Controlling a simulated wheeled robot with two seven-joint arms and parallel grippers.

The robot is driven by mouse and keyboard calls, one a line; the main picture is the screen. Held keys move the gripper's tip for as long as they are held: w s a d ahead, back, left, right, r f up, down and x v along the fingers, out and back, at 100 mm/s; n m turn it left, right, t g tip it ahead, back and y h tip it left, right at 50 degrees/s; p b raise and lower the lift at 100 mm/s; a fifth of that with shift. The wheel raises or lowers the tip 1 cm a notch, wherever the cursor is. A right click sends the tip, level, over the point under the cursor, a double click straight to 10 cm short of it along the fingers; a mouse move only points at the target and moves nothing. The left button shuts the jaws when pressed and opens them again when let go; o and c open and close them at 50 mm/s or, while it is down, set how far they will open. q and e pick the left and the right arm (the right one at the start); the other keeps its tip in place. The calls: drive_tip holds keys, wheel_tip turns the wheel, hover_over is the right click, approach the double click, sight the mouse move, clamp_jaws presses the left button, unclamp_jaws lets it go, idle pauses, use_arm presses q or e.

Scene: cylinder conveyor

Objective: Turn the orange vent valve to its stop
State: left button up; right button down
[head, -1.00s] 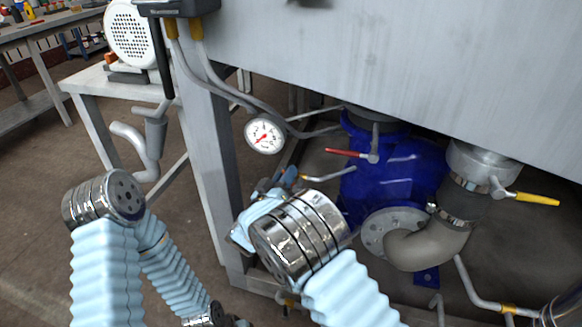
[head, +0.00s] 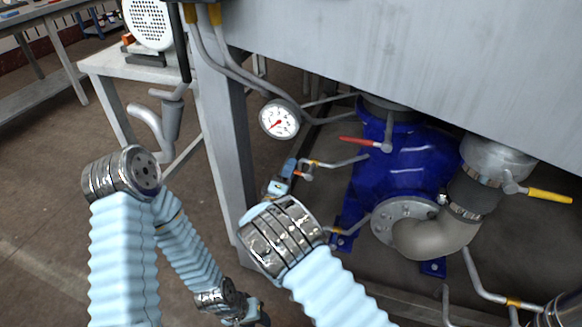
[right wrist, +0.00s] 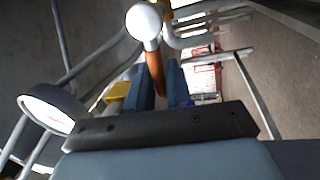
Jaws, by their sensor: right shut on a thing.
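The orange vent valve shows in the right wrist view as an orange handle (right wrist: 156,74) below a pale round pipe end. My right gripper (right wrist: 163,78) has its two blue fingers on either side of this handle and is shut on it. In the head view the right gripper (head: 288,171) is at a small orange-red valve handle (head: 304,174) on a thin pipe, left of the blue pump. Its fingers partly hide the handle. My left gripper (head: 252,316) is low at the bottom edge, partly cut off, and its jaws are not clear.
A round gauge (head: 279,119) hangs just above the right gripper. A grey table leg (head: 221,140) stands to its left. A red lever (head: 362,142), a yellow lever (head: 549,196) and the blue pump (head: 385,175) lie to the right. Open floor is at the left.

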drive_tip(key=shift+a+f+n, duration=0.1)
drive_tip(key=shift+f+n, duration=0.3)
drive_tip(key=shift+n, duration=0.5)
drive_tip(key=shift+f, duration=0.1)
drive_tip(key=c, duration=1.2)
unclamp_jaws()
drive_tip(key=shift+c, duration=0.2)
